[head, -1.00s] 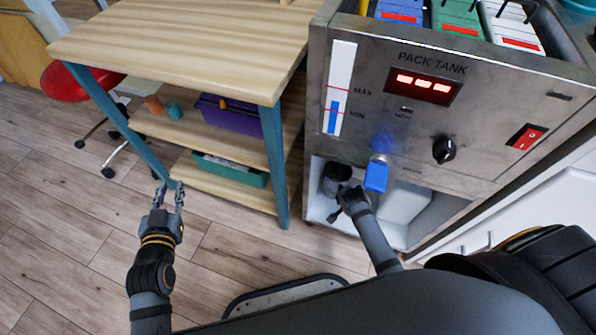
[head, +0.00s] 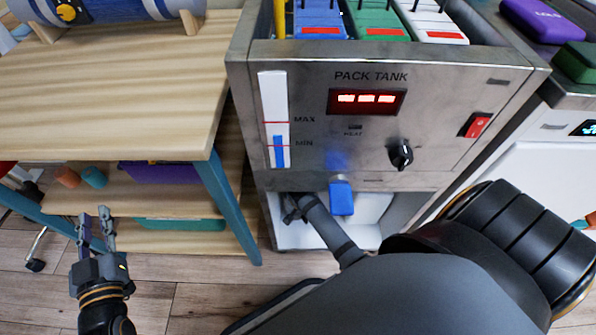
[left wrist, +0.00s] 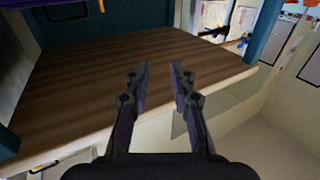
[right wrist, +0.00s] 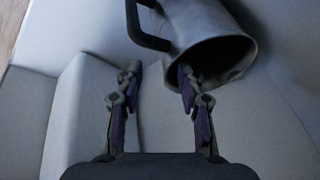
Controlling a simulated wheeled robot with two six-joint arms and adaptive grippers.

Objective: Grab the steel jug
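The steel jug (right wrist: 205,40) shows in the right wrist view, tilted, with its open mouth toward the camera and a dark handle at its upper left. My right gripper (right wrist: 158,80) is open. Its right finger overlaps the left edge of the jug's rim; I cannot tell whether it is inside the mouth or only in front. In the head view my right arm reaches into the white bay under the pack tank, and the jug is mostly hidden there. My left gripper (head: 94,218) is open and empty beside the wooden table; its fingers also show in the left wrist view (left wrist: 160,75).
The pack tank (head: 440,115) has a blue tap (head: 341,198) hanging over the bay, close to my right forearm. The wooden table (head: 120,100) with lower shelves stands left of it. A white block-like surface (right wrist: 75,120) lies left of my right gripper.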

